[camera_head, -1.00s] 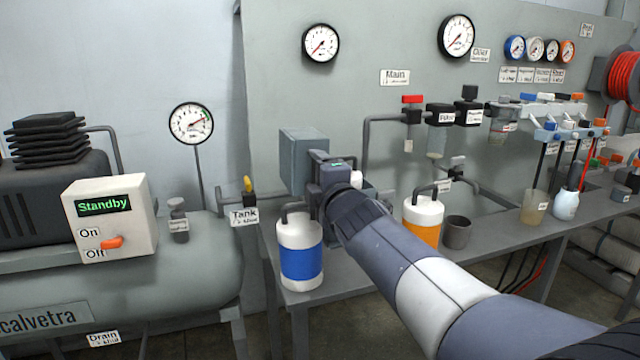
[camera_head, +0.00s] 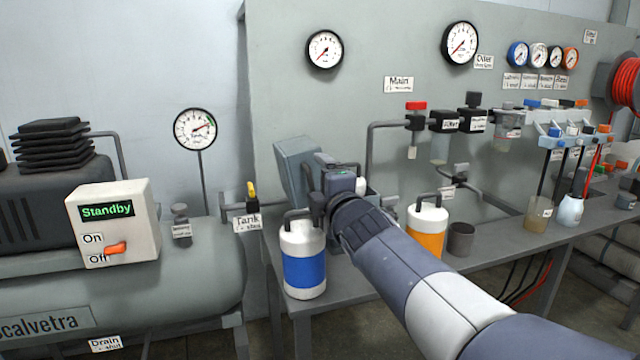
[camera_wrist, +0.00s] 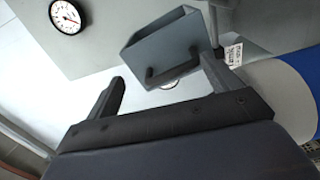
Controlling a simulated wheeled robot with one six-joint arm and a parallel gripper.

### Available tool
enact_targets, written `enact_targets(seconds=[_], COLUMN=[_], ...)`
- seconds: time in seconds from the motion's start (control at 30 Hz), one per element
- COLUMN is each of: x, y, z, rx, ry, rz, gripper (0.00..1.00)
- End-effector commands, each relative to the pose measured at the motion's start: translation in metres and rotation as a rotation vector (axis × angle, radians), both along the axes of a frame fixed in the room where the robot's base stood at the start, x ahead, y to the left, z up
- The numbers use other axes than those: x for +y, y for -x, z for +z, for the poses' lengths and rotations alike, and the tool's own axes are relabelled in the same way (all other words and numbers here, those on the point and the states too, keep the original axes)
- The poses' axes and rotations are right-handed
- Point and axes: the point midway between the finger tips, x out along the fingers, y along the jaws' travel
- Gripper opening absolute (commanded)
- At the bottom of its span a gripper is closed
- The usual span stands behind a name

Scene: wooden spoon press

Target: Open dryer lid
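The dryer lid (camera_head: 293,168) is a grey, box-like cover with a dark bar handle (camera_wrist: 172,66). In the head view it leans to the left, tilted, above the bench near the blue-banded bottle. In the wrist view the lid (camera_wrist: 160,38) lies just beyond my fingers, and its hollow side shows. My gripper (camera_wrist: 162,72) has its two fingers wide apart, with the handle across the gap near the fingertips. I cannot tell if a finger touches it. In the head view my gripper (camera_head: 326,172) hides part of the lid and the dryer's lower part (camera_head: 373,196).
A white bottle with a blue band (camera_head: 303,262) stands close below my gripper. An orange-banded bottle (camera_head: 427,232) and a grey cup (camera_head: 460,240) stand to the right on the bench (camera_head: 345,275). Pipes and the Tank valve (camera_head: 252,198) are at the left.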

Motion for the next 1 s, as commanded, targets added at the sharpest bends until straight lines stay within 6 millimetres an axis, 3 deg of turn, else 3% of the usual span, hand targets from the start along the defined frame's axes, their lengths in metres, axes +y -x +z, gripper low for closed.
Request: enact_targets(seconds=[0.3,0.5,0.7,1.0], x=[-0.015,-0.022,-0.025,-0.026], y=[0.055,0.081,0.092,0.093], z=[0.004,0.003,0.002,0.001], rx=[-0.004,-0.003,-0.003,-0.002], ry=[0.0,0.0,0.0,0.0], rz=[0.001,0.002,0.002,0.002], gripper=[0.85,0.85,0.85,0.83])
